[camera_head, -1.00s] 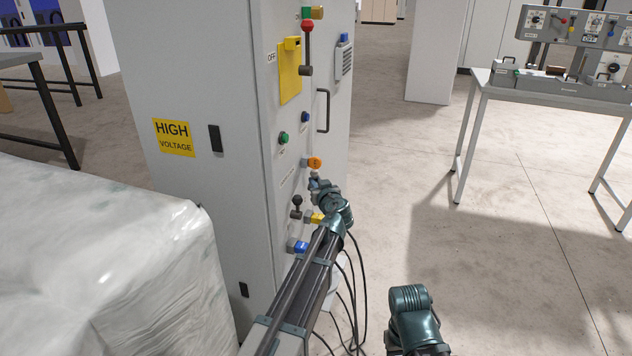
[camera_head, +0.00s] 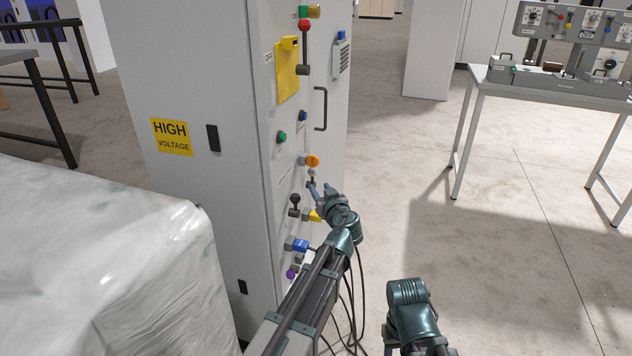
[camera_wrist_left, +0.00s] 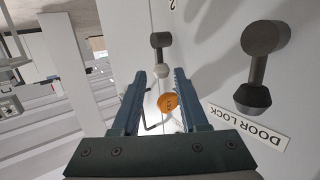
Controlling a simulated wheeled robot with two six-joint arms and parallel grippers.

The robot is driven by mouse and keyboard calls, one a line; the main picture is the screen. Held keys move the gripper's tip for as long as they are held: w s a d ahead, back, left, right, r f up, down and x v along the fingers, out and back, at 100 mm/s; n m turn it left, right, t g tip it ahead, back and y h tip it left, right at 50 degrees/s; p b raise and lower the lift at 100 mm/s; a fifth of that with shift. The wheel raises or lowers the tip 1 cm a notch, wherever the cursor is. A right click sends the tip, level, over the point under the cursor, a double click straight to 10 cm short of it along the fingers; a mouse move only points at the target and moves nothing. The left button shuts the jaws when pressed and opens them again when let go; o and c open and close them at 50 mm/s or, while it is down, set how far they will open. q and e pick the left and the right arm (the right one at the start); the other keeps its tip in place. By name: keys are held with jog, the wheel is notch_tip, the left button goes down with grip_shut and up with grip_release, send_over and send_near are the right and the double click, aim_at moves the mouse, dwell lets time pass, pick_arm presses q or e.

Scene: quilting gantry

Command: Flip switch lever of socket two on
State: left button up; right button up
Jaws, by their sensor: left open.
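A grey cabinet (camera_head: 190,75) carries controls on its narrow right face. A small lever (camera_head: 312,178) sits just below an orange knob (camera_head: 312,161). In the left wrist view, a dark lever with a pale tip (camera_wrist_left: 160,41) stands just beyond the fingertips, near a mark like a "2". My left gripper (camera_head: 318,188) is open and empty beside the panel; its two fingers also show in the left wrist view (camera_wrist_left: 160,74), with the orange knob (camera_wrist_left: 168,103) seen between them. They appear apart from the lever. Which lever belongs to socket two is not readable in the head view.
A larger dark lever (camera_head: 295,203), labelled DOOR LOCK in the wrist view (camera_wrist_left: 257,65), is close by. Yellow (camera_head: 315,215) and blue (camera_head: 299,244) sockets lie below. A wrapped pallet (camera_head: 100,255) fills the left.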

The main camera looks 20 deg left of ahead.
pick_arm(q)
jog(key=f+v, duration=0.1)
jog(key=v, duration=0.5)
jog(key=shift+r+p, duration=0.35)
jog(key=shift+r, duration=0.15)
jog(key=s+d+r+m+g+h+p, duration=0.2)
jog(key=s+d+m+g+p, duration=0.3)
jog(key=s+p, duration=0.6)
jog(key=s+d+r+m+g+h+p, duration=0.1)
jog(key=s+d+m+g+h+p, duration=0.4)
jog(key=s, duration=1.3)
jog(key=d+g+p, duration=0.3)
jog(key=g+p, duration=0.1)
jog(key=p, duration=0.2)
jog(key=shift+s+r, duration=0.25)
jog(key=shift+r, duration=0.15)
